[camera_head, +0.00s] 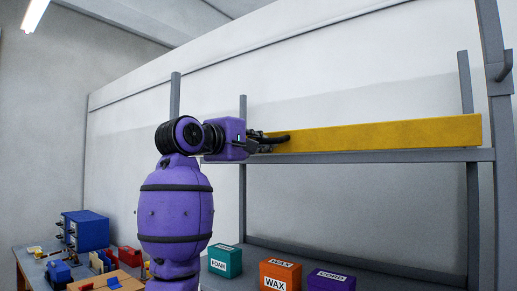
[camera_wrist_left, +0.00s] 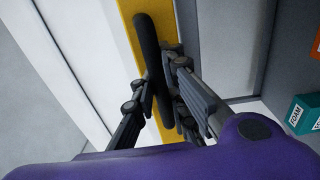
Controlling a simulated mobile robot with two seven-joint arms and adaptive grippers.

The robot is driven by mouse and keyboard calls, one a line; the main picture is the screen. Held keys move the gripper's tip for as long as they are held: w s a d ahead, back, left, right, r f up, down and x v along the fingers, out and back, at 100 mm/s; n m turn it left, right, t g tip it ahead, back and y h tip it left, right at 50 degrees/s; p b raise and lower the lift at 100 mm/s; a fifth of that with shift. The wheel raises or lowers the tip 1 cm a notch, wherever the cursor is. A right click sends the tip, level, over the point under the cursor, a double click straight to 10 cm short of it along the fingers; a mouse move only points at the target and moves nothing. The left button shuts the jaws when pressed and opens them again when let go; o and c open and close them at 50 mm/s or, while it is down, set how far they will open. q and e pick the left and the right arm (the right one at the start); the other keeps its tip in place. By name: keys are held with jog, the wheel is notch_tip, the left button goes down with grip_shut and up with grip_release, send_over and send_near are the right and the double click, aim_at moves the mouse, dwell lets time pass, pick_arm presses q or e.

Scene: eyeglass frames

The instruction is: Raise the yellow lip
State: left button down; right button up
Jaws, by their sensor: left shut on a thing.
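The yellow lip (camera_head: 385,134) is a long bar running along the front of a grey shelf, seen lengthwise in the head view. It also shows as a yellow strip (camera_wrist_left: 168,28) in the left wrist view. A dark rounded handle (camera_wrist_left: 150,50) lies on the strip. My left gripper (camera_head: 272,140) is at the lip's left end, with its fingers on either side of the handle, shut on it. The fingers (camera_wrist_left: 162,85) hide part of the handle and strip. The lip looks about level, just above the shelf rail. My right gripper is not in view.
The grey shelf rail (camera_head: 400,156) runs under the lip between upright posts. Below stand a teal FOAM box (camera_head: 225,261), an orange WAX box (camera_head: 280,276) and a purple box (camera_head: 331,281). A blue drawer unit (camera_head: 86,231) stands at the lower left. The space above the lip is clear.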

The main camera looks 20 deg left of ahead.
pick_arm(q)
jog(key=shift+w+d+r+g+y, duration=0.1)
jog(key=shift+w+r+g+y, duration=0.1)
jog(key=shift+r+g, duration=0.35)
jog(key=shift+w+d+r+g+y, duration=0.1)
jog(key=shift+w+r+g+y, duration=0.15)
jog(key=shift+g, duration=0.4)
jog(key=shift+s, duration=0.1)
jog(key=c, duration=1.8)
grip_release()
jog(key=shift+o, duration=0.2)
jog(key=shift+f, duration=0.15)
jog(key=v, duration=1.2)
jog(key=shift+f, duration=0.1)
